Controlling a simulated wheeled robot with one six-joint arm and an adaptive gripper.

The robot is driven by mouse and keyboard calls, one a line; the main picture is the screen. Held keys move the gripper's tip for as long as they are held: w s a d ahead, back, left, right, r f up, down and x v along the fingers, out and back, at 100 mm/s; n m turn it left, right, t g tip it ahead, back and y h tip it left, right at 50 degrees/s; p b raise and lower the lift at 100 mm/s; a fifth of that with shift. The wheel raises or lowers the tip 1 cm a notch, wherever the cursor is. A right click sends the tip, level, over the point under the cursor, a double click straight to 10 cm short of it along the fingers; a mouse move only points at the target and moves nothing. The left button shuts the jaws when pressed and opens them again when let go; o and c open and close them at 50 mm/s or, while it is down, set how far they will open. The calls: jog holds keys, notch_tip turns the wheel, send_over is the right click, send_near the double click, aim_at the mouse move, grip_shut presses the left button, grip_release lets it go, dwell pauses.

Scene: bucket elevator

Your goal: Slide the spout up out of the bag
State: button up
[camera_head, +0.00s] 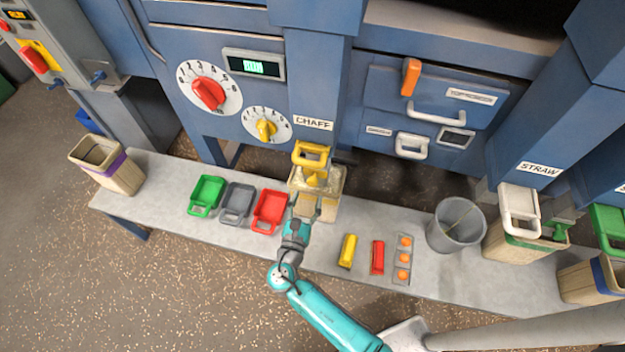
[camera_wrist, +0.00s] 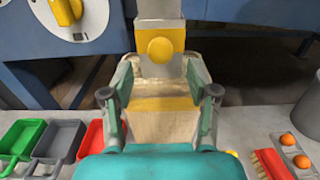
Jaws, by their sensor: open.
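The chaff spout, with a yellow top frame (camera_head: 311,147) and a round yellow knob (camera_head: 316,178), stands under the chute labelled CHAFF. In the wrist view the grey spout (camera_wrist: 158,8) and its yellow knob (camera_wrist: 160,48) are straight ahead. Its lower end goes down into the open mouth of a tan bag (camera_head: 328,208) with a yellow band, standing on the bench; the bag also shows in the wrist view (camera_wrist: 160,128). My gripper (camera_head: 304,204) is open in front of the bag. In the wrist view its fingers (camera_wrist: 160,85) are spread on either side, below the knob; contact cannot be told.
Green (camera_head: 207,194), grey (camera_head: 237,202) and red (camera_head: 269,210) scoops lie left of the bag. A yellow block (camera_head: 348,250), a red brush (camera_head: 377,257), an orange-dotted tray (camera_head: 403,262) and a grey bucket (camera_head: 456,226) are to the right. The blue machine (camera_head: 330,75) rises behind.

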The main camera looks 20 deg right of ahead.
aim_at(312, 184)
jog(key=x, duration=0.7)
jog(key=shift+s, duration=0.1)
grip_shut()
